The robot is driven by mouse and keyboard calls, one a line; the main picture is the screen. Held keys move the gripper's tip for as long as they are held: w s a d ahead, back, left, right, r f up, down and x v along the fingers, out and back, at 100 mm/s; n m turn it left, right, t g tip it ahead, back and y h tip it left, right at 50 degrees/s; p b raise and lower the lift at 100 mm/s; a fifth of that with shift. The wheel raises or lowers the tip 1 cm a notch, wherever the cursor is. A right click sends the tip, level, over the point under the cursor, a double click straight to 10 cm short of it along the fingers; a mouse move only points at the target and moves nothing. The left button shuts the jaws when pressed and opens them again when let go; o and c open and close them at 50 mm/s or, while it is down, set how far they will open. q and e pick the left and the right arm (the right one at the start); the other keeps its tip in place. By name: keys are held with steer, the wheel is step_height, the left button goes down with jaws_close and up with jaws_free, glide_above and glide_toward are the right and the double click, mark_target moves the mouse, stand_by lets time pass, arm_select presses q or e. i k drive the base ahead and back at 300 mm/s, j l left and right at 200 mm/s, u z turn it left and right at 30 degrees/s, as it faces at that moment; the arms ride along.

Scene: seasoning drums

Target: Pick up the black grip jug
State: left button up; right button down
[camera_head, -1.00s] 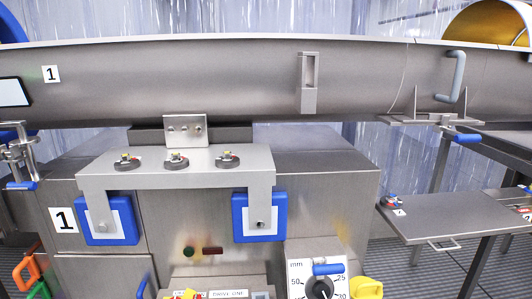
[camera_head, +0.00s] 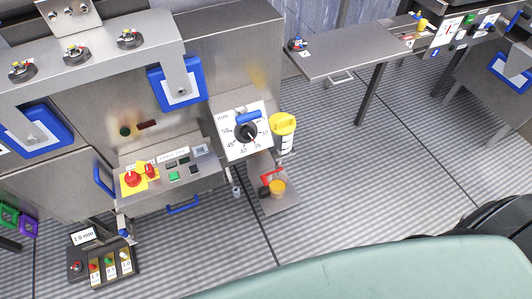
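A small jug (camera_head: 278,188) with an orange-yellow inside and what looks like a black grip (camera_head: 264,192) on its left stands on a small grey shelf (camera_head: 280,207). The shelf is low beside the machine, right of the middle of the head view. A red bent piece (camera_head: 271,177) is just above the jug and partly overlaps it. The jug is small in the picture, so its details are hard to tell. Neither of my grippers is in view.
Above the shelf are a dial panel (camera_head: 241,131) and a yellow-capped container (camera_head: 283,133). The machine's control box (camera_head: 171,166) is to the left. A steel table (camera_head: 352,58) stands at the upper right. The ribbed floor (camera_head: 350,180) right of the shelf is clear.

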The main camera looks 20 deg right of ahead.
mark_target(277, 188)
steer(key=l+u, duration=0.1)
steer(key=l, duration=0.5)
steer(key=l+u, duration=0.15)
steer(key=l, duration=0.5)
steer(key=k+l+u, duration=0.1)
steer(key=l, duration=0.5)
steer(key=k+l+u, duration=0.15)
steer(key=l, duration=0.45)
